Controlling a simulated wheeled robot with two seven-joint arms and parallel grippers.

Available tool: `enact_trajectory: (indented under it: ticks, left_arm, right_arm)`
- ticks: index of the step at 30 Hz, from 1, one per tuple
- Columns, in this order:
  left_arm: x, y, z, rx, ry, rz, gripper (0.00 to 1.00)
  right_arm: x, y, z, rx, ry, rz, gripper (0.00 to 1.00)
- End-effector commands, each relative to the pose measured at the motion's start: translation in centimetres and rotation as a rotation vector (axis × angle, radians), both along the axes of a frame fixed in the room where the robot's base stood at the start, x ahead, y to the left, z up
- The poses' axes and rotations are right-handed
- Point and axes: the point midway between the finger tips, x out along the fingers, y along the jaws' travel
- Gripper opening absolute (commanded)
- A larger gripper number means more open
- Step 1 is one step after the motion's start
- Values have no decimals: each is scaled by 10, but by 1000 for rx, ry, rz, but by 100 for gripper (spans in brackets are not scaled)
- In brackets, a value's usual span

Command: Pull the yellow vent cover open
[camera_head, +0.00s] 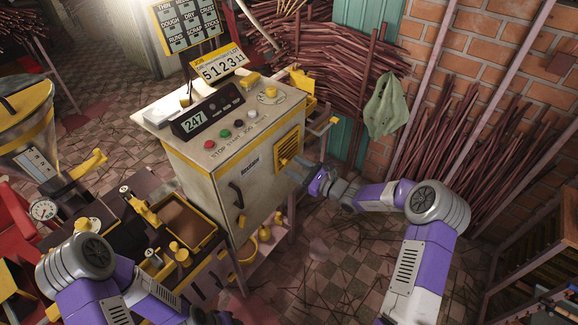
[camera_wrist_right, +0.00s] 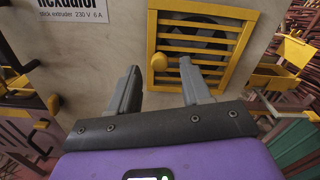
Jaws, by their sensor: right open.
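The yellow vent cover (camera_head: 288,147) is on the right side face of the cream machine cabinet. In the right wrist view the vent cover (camera_wrist_right: 206,42) is a square yellow frame with slats, lying flat against the cabinet. A dark round shape shows behind the slats. A yellow knob (camera_wrist_right: 158,62) sits at its left edge. My right gripper (camera_head: 296,170) is just in front of the cover. In the right wrist view the gripper (camera_wrist_right: 158,82) is open, with the knob seen between its two fingers; touching cannot be told. My left gripper (camera_head: 215,318) is at the bottom edge, mostly cut off.
The cream cabinet (camera_head: 205,165) carries buttons and a display on top. A yellow handle arm (camera_head: 322,127) juts out right of the cover. Bundles of sticks (camera_head: 465,140) lean on the brick wall. Tiled floor (camera_head: 330,260) lies open below my right arm.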

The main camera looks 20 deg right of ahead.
Motion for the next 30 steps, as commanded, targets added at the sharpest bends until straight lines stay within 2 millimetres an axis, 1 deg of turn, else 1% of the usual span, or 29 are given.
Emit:
enact_trajectory:
  ticks: [1, 3, 6, 10, 16, 17, 24, 26, 30]
  left_arm:
    - [0, 0, -3, 0, 0, 0, 43]
    - [0, 0, -4, 0, 0, 0, 43]
    - [0, 0, -6, 0, 0, 0, 43]
    - [0, 0, -6, 0, 0, 0, 43]
    - [0, 0, -6, 0, 0, 0, 43]
    - [0, 0, -6, 0, 0, 0, 43]
    - [0, 0, -6, 0, 0, 0, 43]
    - [0, 0, -6, 0, 0, 0, 43]
    - [0, 0, -6, 0, 0, 0, 43]
  right_arm:
    - [6, 6, -1, 0, -2, 1, 48]
    - [13, 11, -1, 0, -1, 1, 48]
    - [20, 16, -1, 0, 0, 1, 48]
    - [24, 19, 0, -1, 1, 0, 48]
    - [23, 19, 0, -1, 2, 0, 48]
    - [23, 19, 0, -1, 2, 0, 45]
    - [23, 19, 0, -1, 2, 0, 8]
    - [23, 19, -1, -1, 2, 0, 0]
    - [23, 19, -1, -1, 2, 0, 0]
